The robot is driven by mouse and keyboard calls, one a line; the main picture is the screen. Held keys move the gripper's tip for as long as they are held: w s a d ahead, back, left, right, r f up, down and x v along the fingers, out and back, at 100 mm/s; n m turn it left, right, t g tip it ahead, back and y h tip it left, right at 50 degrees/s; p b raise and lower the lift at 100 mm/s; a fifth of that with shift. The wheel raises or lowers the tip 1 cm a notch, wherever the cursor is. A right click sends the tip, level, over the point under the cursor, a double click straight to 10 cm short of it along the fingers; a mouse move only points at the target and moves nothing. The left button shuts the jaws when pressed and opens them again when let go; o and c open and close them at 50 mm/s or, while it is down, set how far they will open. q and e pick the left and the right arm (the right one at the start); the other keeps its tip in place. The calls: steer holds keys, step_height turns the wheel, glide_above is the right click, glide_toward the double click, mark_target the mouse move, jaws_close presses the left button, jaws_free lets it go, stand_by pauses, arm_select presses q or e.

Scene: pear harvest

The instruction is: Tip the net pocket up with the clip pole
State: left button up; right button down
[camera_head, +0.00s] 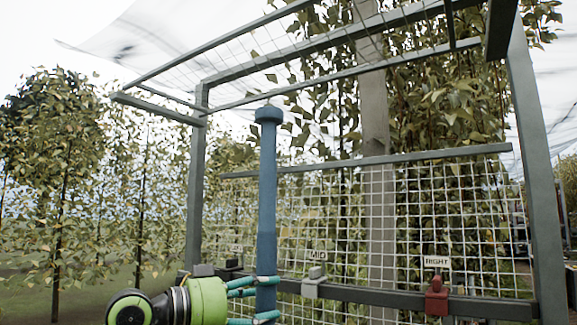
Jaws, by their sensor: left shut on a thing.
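The blue clip pole (268,190) stands upright left of the middle, its wider knob top just below the front bar of an overhead mesh panel. My left gripper (266,300) comes in from the lower left, its teal fingers shut around the lower pole. The pole's lower end is out of the picture. White netting (170,35) hangs above and behind the frame at the upper left. I cannot tell which part is the net pocket; no sagging pocket shows clearly. My right gripper is not in view.
A grey metal frame (195,180) with a wire mesh panel (460,215) stands ahead. Its lower rail carries a grey block under a MID sign (318,255), a red block (437,297) under a RIGHT sign, and a dark block at left. Leafy trees (60,150) stand behind.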

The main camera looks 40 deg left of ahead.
arm_select(q)
steer(key=s+b, duration=0.2)
steer(key=s, duration=0.1)
steer(key=s+f+b, duration=0.1)
steer(key=shift+s+d+b, duration=0.15)
steer(key=shift+d+b, duration=0.1)
steer(key=shift+b, duration=0.1)
stand_by(0.5)
